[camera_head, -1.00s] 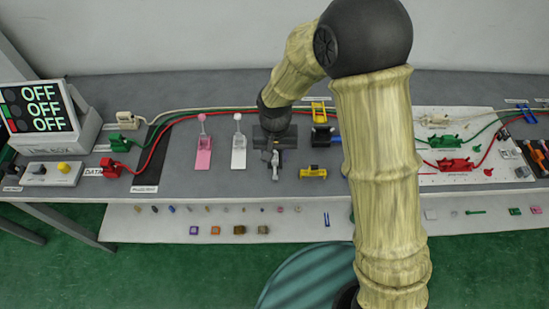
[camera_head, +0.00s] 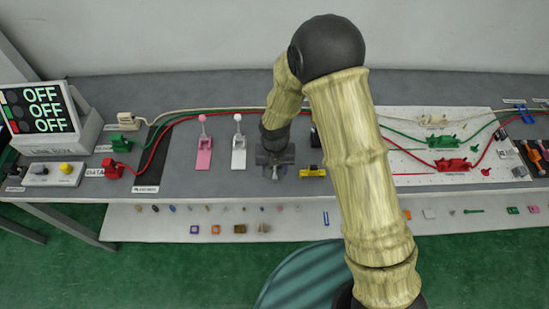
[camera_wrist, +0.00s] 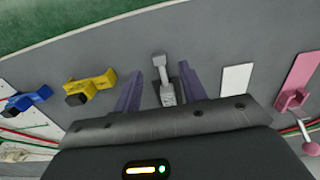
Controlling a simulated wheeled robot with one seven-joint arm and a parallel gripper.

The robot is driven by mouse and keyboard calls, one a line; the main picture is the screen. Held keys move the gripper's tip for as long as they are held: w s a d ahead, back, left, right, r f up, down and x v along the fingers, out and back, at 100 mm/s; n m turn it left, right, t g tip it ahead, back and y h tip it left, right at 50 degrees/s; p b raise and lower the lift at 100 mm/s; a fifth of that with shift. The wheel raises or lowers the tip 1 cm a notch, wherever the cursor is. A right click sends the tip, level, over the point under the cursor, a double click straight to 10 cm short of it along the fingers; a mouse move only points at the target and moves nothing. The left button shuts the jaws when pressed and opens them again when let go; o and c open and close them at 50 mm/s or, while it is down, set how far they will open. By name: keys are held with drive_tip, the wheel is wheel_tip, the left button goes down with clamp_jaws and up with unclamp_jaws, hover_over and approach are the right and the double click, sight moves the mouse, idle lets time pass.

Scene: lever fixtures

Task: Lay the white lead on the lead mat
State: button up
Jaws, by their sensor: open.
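The white lead (camera_head: 232,110) runs along the back of the table, from a white plug block (camera_head: 127,120) on the left to a white clip (camera_head: 433,121) on the pale board. A dark strip (camera_head: 152,166) at the left, crossed by the green and red leads, looks like the lead mat; its label is too small to read. My gripper (camera_head: 276,174) points down near the table's front, well in front of the white lead. In the wrist view my gripper (camera_wrist: 161,72) is open, its fingers on either side of a small grey lever fixture (camera_wrist: 164,88).
Pink (camera_head: 204,150) and white (camera_head: 239,150) lever fixtures stand left of my gripper. A yellow fixture (camera_head: 313,173) is close on its right; a blue one (camera_wrist: 26,100) shows beyond it. Small parts lie on the lower shelf (camera_head: 130,228). My arm hides part of the table.

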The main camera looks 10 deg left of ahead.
sight(275, 176)
drive_tip(key=shift+w+f, duration=0.1)
drive_tip(key=shift+f, duration=1.45)
drive_tip(key=shift+c, duration=0.2)
clamp_jaws()
